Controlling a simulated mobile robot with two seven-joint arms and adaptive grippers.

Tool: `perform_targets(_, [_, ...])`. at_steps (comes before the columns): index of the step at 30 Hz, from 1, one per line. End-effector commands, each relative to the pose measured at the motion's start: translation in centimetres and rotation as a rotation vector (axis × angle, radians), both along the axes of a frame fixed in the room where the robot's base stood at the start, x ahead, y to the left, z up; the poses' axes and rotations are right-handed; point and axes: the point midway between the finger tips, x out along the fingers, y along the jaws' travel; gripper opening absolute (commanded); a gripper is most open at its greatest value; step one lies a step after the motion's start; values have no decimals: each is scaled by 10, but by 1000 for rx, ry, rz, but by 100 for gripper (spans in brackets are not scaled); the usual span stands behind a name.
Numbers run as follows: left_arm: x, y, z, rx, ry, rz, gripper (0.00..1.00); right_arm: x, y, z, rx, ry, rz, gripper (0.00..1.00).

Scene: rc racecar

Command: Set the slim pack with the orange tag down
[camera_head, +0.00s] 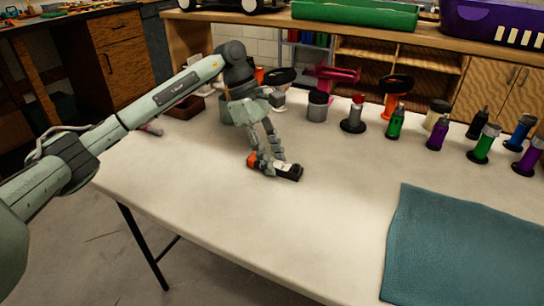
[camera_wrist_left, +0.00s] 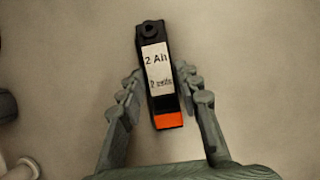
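The slim pack (camera_head: 288,171) is black with a white label and an orange end. In the left wrist view the pack (camera_wrist_left: 158,75) lies lengthwise between my fingers, its orange end toward my palm, and its label reads "2 Ah". My left gripper (camera_head: 267,163) points down at the pack, with one finger along each long side. The fingertips (camera_wrist_left: 160,78) look closed against its sides. The pack is low at the pale tabletop (camera_head: 235,215); whether its underside touches is hard to see. My right gripper is not in view.
A teal mat (camera_head: 460,250) covers the front right of the table. Several bottles and tools, such as a green bottle (camera_head: 396,122) and a grey jar (camera_head: 317,106), stand along the back. Bare tabletop lies in front of and right of the pack.

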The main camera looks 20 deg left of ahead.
Motion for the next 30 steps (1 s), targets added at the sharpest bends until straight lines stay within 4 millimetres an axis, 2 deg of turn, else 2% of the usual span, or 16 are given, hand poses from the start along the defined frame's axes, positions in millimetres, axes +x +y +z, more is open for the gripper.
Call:
perform_targets(3, [0, 0, 0, 0, 0, 0, 49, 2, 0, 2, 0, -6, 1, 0])
perform_targets(14, [0, 0, 5, 0, 0, 0, 49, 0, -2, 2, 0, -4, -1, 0])
perform_targets(15, [1, 3, 8, 1, -1, 2, 49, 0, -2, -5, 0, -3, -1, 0])
perform_targets(20, [2, 14, 35, 1, -4, 3, 49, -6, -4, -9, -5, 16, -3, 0])
perform_targets(24, [2, 26, 65, 1, -4, 3, 49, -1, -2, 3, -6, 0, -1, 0])
perform_targets(30, [2, 40, 98, 1, -2, 2, 49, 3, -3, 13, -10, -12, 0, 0])
